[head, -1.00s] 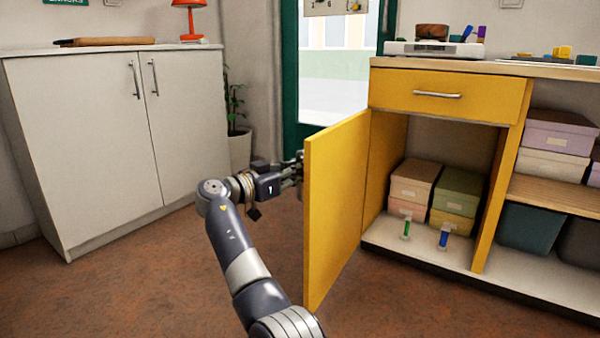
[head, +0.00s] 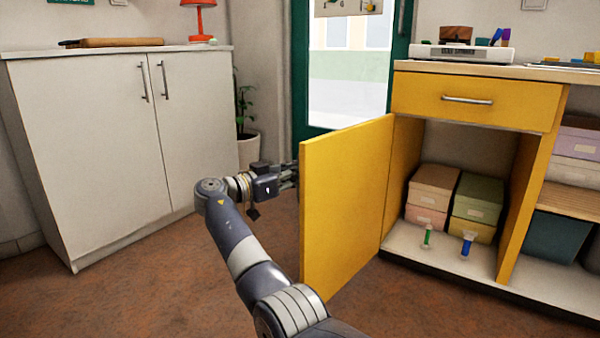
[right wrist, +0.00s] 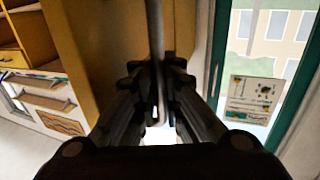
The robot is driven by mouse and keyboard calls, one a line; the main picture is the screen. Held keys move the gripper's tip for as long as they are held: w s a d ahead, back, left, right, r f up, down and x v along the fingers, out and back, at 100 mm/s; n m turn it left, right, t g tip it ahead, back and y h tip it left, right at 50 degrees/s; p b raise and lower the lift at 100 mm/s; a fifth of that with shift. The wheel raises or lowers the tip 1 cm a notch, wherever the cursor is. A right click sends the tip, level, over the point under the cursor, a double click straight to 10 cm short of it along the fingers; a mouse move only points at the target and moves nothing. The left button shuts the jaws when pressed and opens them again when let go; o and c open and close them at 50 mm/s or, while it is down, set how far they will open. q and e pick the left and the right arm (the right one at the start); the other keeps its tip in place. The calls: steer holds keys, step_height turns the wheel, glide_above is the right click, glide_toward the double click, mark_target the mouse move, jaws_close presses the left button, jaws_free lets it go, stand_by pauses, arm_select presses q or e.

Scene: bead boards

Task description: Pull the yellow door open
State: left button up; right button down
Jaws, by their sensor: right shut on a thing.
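The yellow door (head: 345,205) stands wide open, swung out from the yellow cabinet (head: 525,200) on its left-hand hinge side. My right gripper (head: 290,178) is at the door's outer face, near its free edge; its fingertips are partly hidden behind the door in the head view. In the right wrist view, my right gripper (right wrist: 158,100) is shut on a grey bar handle (right wrist: 154,35) that runs between its fingers. The handle is hidden in the head view. My left gripper is not in view.
Inside the cabinet are storage boxes (head: 477,197), a green tube (head: 427,237) and a blue tube (head: 467,244). A closed yellow drawer (head: 430,98) sits above the opening. A white cupboard (head: 95,150) stands at left. The brown floor (head: 150,285) between is clear.

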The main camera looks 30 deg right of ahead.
steer(key=shift+w+a+f, duration=0.1)
steer(key=shift+a+f, duration=0.15)
steer(key=shift+a, duration=0.05)
steer(key=c, duration=2.2)
jaws_free()
steer(key=shift+o, duration=1)
steer(key=shift+w+a+r, duration=0.1)
steer(key=shift+a, duration=0.1)
steer(key=shift+d, duration=0.1)
steer(key=a, duration=1.2)
steer(key=shift+s, duration=0.45)
